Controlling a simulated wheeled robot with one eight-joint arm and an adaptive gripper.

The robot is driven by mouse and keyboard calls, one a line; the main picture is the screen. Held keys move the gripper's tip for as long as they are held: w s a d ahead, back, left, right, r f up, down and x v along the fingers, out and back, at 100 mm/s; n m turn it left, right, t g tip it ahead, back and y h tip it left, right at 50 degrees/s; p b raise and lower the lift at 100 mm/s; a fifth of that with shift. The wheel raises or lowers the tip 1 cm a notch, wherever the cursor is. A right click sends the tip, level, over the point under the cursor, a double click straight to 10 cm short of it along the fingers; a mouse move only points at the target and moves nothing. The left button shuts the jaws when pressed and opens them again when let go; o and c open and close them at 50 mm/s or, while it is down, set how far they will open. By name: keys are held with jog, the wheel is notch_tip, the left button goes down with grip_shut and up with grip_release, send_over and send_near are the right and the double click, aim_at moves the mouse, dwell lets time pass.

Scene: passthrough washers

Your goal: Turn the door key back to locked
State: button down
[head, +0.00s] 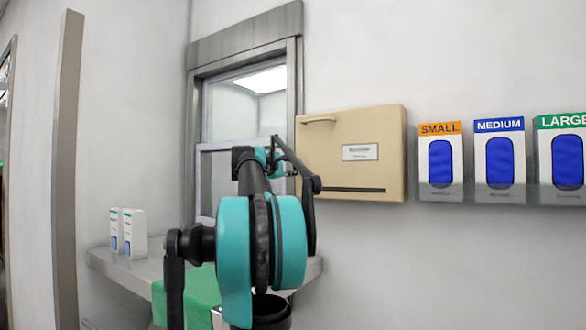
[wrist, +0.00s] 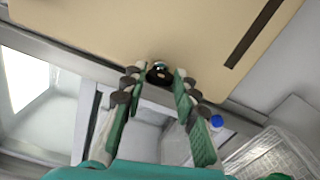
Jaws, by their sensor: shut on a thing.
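The door key (wrist: 159,74) shows in the wrist view as a small dark, round, shiny piece at the edge of the beige cabinet (wrist: 195,25). My gripper (wrist: 155,72) has its two fingertips on either side of it and is shut on it. The key's turn angle cannot be made out. In the head view my gripper (head: 268,158) is at the left edge of the beige cabinet (head: 385,130), in front of the window. The key cannot be made out there.
A window (head: 230,115) with a grey metal frame is behind my arm. Below it a metal shelf (head: 130,272) holds two small white boxes (head: 128,232) and a green cloth (head: 200,292). Glove dispensers (head: 498,160) hang at right. A clear basket (wrist: 270,150) shows in the wrist view.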

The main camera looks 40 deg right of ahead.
jog(key=shift+m, duration=1.2)
jog(key=c, duration=1.2)
grip_release()
jog(key=shift+o, duration=0.2)
jog(key=shift+a, duration=0.1)
jog(key=v, duration=1.1)
jog(key=shift+s+a, duration=0.15)
jog(key=shift+a, duration=0.2)
